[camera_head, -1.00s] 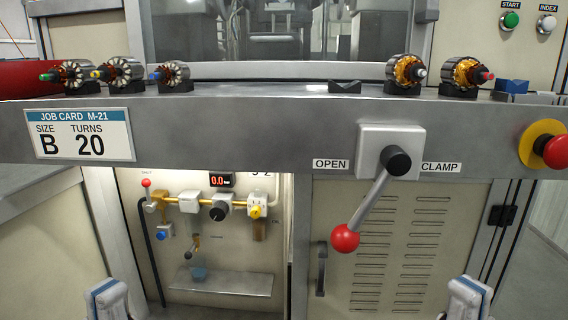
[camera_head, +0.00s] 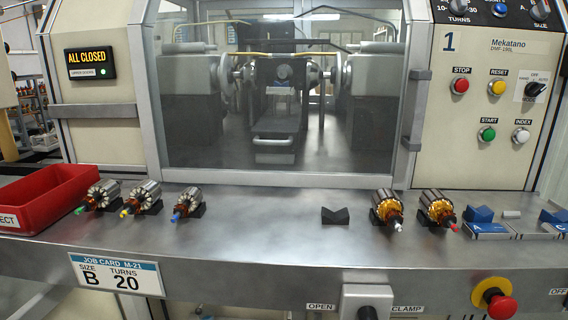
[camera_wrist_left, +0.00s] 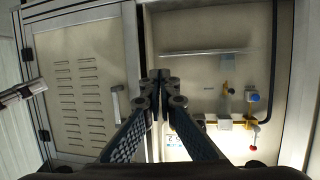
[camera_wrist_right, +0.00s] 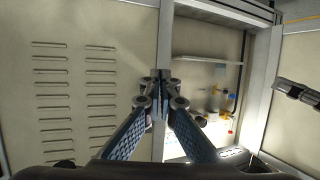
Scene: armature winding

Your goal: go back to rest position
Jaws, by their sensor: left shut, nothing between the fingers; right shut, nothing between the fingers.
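My left gripper (camera_wrist_left: 160,80) is shut and empty in the left wrist view. Its fingertips meet in front of the lower cabinet front of the machine. My right gripper (camera_wrist_right: 160,80) is shut and empty in the right wrist view, also facing the lower cabinet. Neither gripper touches anything that I can see. Neither gripper shows in the head view now.
On the shelf (camera_head: 270,230) stand several armatures, such as one with a blue tip (camera_head: 188,204), and an empty black cradle (camera_head: 335,215). A red bin (camera_head: 45,198) is at left. The emergency stop (camera_head: 499,303) and clamp switch housing (camera_head: 366,300) project from the front.

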